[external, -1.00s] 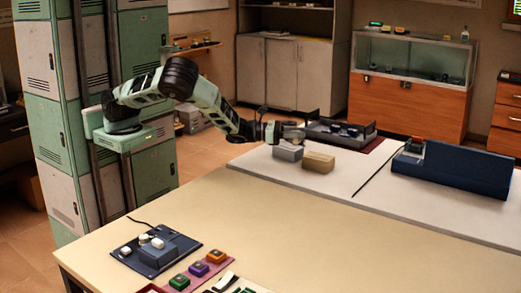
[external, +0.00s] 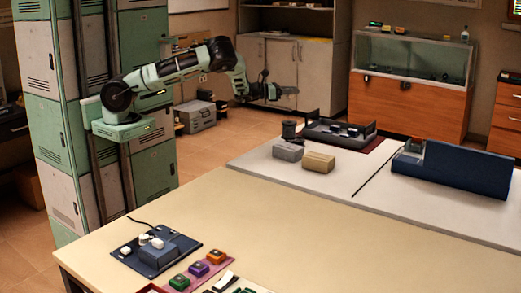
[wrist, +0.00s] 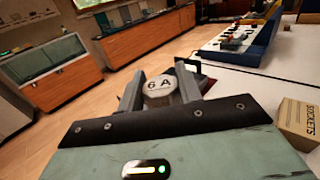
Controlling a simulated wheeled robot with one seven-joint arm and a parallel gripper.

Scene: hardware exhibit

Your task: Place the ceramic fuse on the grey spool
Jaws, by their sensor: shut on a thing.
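The ceramic fuse (wrist: 160,88) is a pale round piece marked "6 A", held between the two fingers of my gripper (wrist: 161,86) in the wrist view. In the external view my gripper (external: 275,90) is raised in front of the cabinets, above and left of the far table. The fuse is too small to make out there. A dark grey, spool-shaped thing (external: 290,129) stands on the far table behind the grey box. It is apart from my gripper, and I cannot clearly pick it out in the wrist view.
A grey box (external: 288,151) and a cardboard box (external: 318,162) stand near the spool. A dark tray (external: 340,138) with several small items lies behind on a maroon mat. A long blue case (external: 455,168) stands at right. The near tabletop's middle is clear.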

